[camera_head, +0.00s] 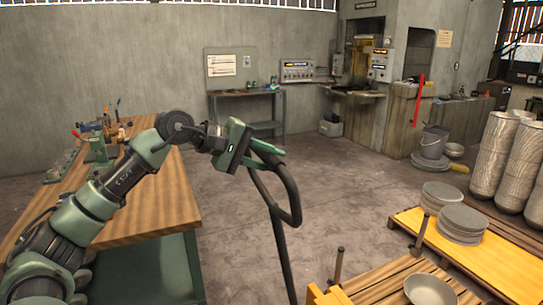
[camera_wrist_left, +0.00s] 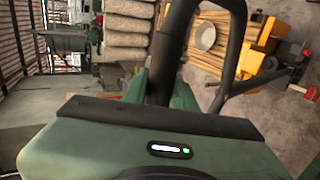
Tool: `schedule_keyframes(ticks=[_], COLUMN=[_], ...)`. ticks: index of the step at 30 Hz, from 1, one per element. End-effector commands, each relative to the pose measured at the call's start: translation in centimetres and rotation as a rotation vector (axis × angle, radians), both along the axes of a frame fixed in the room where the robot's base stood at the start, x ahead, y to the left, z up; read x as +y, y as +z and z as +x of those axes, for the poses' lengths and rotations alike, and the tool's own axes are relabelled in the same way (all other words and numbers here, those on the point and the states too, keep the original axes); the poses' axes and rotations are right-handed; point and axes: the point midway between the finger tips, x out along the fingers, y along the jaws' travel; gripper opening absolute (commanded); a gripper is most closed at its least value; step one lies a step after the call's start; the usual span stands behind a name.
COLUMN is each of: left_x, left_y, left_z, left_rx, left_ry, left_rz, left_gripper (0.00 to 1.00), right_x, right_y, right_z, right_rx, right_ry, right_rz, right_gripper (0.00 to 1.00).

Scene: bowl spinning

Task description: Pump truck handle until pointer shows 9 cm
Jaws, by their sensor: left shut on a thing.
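The truck handle (camera_head: 293,205) is a dark loop on a long shaft that runs down to the bottom edge in the head view. My left gripper (camera_head: 264,155) is shut on the upper left part of this loop, above the floor beside the workbench. In the left wrist view the handle (camera_wrist_left: 170,50) passes between the fingers of my left gripper (camera_wrist_left: 160,88). A yellow part of the truck (camera_head: 326,295) shows at the bottom edge. I cannot make out a pointer or scale in either view. My right gripper is not in view.
A wooden workbench (camera_head: 165,205) with tools stands at the left. A pallet with a bowl (camera_head: 430,291) is at the lower right, near a yellow-edged platform (camera_head: 470,250) with stacked plates (camera_head: 461,222). Tall stacks (camera_head: 495,150) stand at the right. The middle floor is clear.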

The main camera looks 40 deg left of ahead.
Motion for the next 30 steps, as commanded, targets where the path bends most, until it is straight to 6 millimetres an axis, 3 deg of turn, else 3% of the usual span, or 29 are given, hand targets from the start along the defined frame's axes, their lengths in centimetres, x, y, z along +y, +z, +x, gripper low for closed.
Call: schedule_keyframes(ticks=[6,15,24,30], left_x=[-1.5,-4.2,-6.5,-6.7], left_y=[1.3,1.7,1.8,1.6], left_z=[2.3,7.0,11.1,11.6], left_rx=[0.004,0.002,0.001,-0.001], left_ry=[-0.002,-0.001,0.002,0.002], left_rz=[-0.004,-0.005,-0.004,0.000], left_gripper=[0.01,0.01,0.01,0.01], right_x=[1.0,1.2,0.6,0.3], right_y=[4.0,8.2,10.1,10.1], right_z=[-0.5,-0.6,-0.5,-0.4], right_rx=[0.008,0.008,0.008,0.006], right_ry=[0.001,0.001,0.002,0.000], right_rz=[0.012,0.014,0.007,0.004], right_gripper=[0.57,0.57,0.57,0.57])
